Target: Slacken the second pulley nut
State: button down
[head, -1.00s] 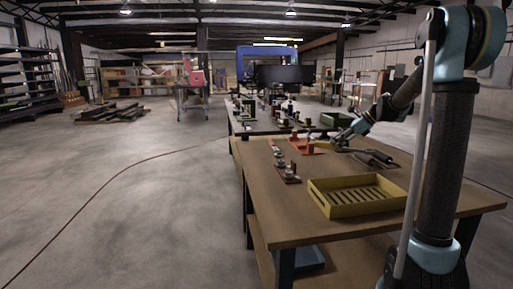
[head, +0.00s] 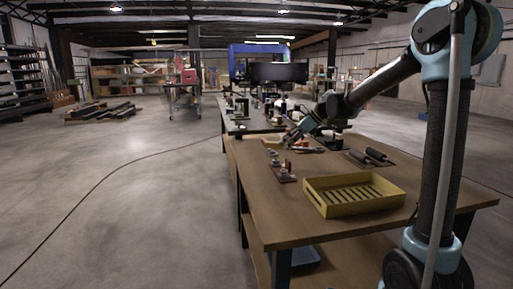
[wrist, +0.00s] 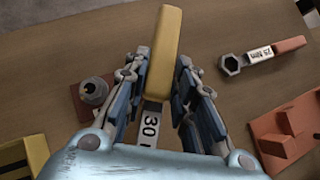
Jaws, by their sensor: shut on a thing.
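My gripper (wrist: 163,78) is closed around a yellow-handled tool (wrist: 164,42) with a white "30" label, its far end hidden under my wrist. In the head view my gripper (head: 291,137) is low over the far left part of the table. A dark metal nut (wrist: 95,90) on a reddish plate lies just left of my gripper in the wrist view, apart from it. The head view shows a reddish strip with several upright metal fittings (head: 280,167) near the table's left edge. I cannot tell which is the second pulley nut.
An orange-handled ring-ended wrench (wrist: 262,53) marked "25 Nm" lies to the right, above an orange bracket (wrist: 288,132). A yellow slatted tray (head: 352,208) stands on the near table (head: 270,222). Dark cylindrical parts (head: 370,156) lie behind the tray.

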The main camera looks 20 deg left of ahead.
jog(key=s+a, duration=1)
jog(key=a, duration=0.2)
jog(key=shift+s+a+n+g, duration=0.25)
jog(key=shift+s+n+g, duration=0.05)
jog(key=shift+n, duration=0.1)
jog(key=shift+r, duration=0.1)
jog(key=shift+s+f, duration=0.1)
jog(key=shift+f, duration=3.6)
jog(key=c, duration=2.1)
grip_release()
jog(key=shift+c, duration=0.2)
grip_shut()
jog(key=shift+s, duration=0.15)
